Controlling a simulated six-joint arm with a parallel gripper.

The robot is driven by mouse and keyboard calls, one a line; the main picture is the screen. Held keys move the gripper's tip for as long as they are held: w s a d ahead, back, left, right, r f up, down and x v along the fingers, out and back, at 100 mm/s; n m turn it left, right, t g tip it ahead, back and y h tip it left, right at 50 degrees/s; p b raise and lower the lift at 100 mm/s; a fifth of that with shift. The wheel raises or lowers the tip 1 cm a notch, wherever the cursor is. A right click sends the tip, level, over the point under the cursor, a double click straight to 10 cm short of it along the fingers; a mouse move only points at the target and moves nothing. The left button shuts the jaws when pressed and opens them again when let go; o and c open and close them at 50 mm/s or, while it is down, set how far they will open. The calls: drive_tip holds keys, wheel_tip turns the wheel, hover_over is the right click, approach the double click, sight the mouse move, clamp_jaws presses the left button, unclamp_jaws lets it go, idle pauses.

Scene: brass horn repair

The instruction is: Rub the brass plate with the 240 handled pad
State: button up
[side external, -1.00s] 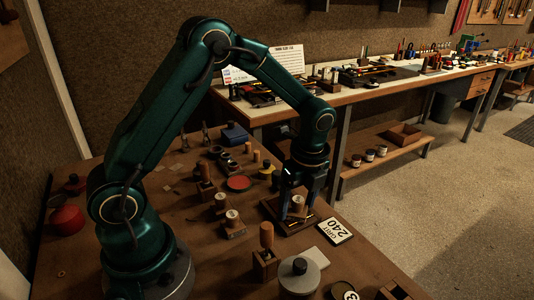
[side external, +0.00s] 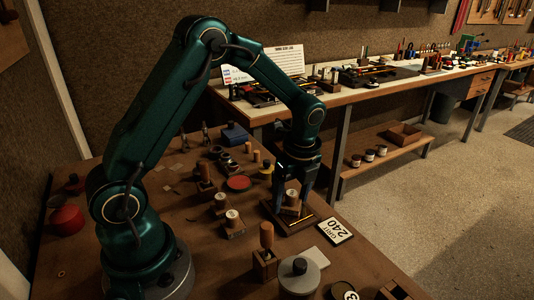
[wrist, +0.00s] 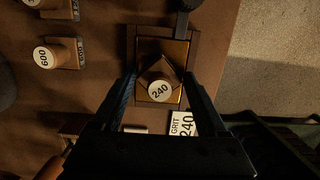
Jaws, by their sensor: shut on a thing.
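The 240 handled pad (wrist: 160,91), a wooden block with a round knob marked 240, is over the brass plate (wrist: 178,52), turned cornerwise to it. In the side view, the pad (side external: 292,197) stands upright between the fingers of my gripper (side external: 290,208). My gripper (wrist: 160,80) is shut on the pad's block, one finger at each side; the exact contact is hard to see. The plate lies in a dark wooden frame, partly hidden by the pad. Whether the pad touches the plate cannot be told.
A GRIT 240 card (side external: 335,231) lies right of the frame. Other handled pads (side external: 233,222), one marked 600 in the wrist view (wrist: 44,57), stand to the left. A wooden-handled tool (side external: 266,240) and a round grey tin (side external: 299,275) stand in front. The table edge is close on the right.

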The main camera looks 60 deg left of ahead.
sight(299, 218)
drive_tip(key=shift+d, duration=2)
wheel_tip(299, 218, up, 8)
